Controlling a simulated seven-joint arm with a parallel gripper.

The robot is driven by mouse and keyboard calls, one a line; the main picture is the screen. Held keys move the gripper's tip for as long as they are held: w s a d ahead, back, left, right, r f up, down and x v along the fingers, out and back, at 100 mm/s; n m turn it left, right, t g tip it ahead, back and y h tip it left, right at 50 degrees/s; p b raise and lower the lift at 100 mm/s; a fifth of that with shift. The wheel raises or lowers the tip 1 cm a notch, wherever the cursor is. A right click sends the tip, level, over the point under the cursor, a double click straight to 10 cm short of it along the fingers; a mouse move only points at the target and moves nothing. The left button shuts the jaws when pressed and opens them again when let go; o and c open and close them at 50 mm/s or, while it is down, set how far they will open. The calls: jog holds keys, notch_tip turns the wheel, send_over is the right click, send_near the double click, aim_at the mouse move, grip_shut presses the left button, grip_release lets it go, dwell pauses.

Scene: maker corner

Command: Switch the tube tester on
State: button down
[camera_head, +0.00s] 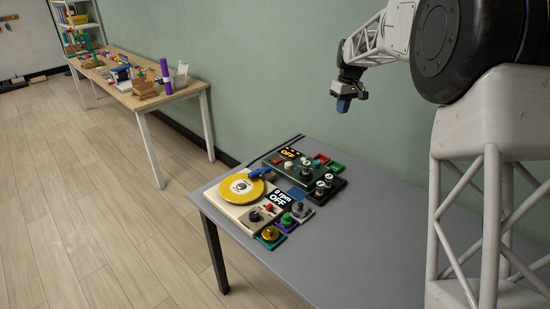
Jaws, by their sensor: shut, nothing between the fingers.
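The tube tester (298,177) is a dark green panel at the back of the near grey table. Its display (290,152) reads OFF in orange letters. Small knobs or buttons sit on its face, too small to tell which is the switch. My gripper (344,105) hangs in the air above and to the right of the tester, pointing down with dark blue fingers. It is shut, empty and apart from everything.
A cream turntable (228,200) with a yellow disc stands in front of the tester; its display reads 0 rpm OFF. A black block with silver-topped tubes (339,184) and coloured button blocks (270,237) lie close by. The grey table's right part (350,240) is clear.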

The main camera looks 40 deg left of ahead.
jog(key=s+a+f+n, duration=0.1)
jog(key=a+f, duration=0.3)
jog(key=a, duration=0.3)
jog(key=s+a+f+n, duration=0.1)
jog(key=a+f, duration=0.3)
jog(key=a, duration=0.3)
jog(key=n, duration=0.2)
send_over(277, 161)
notch_tip(277, 161, down, 7)
jog(key=shift+w+a+g+h, duration=0.2)
jog(key=shift+w+g+h, duration=0.1)
jog(key=shift+w+g, duration=0.1)
jog(key=shift+f, duration=0.2)
jog(key=f, duration=0.4)
jog(key=s+f, duration=0.1)
jog(key=f, duration=0.8)
jog(key=shift+s+f, duration=0.35)
jog(key=shift+f, duration=0.2)
jog(key=shift+w+r, duration=0.3)
jog(key=shift+w, duration=0.4)
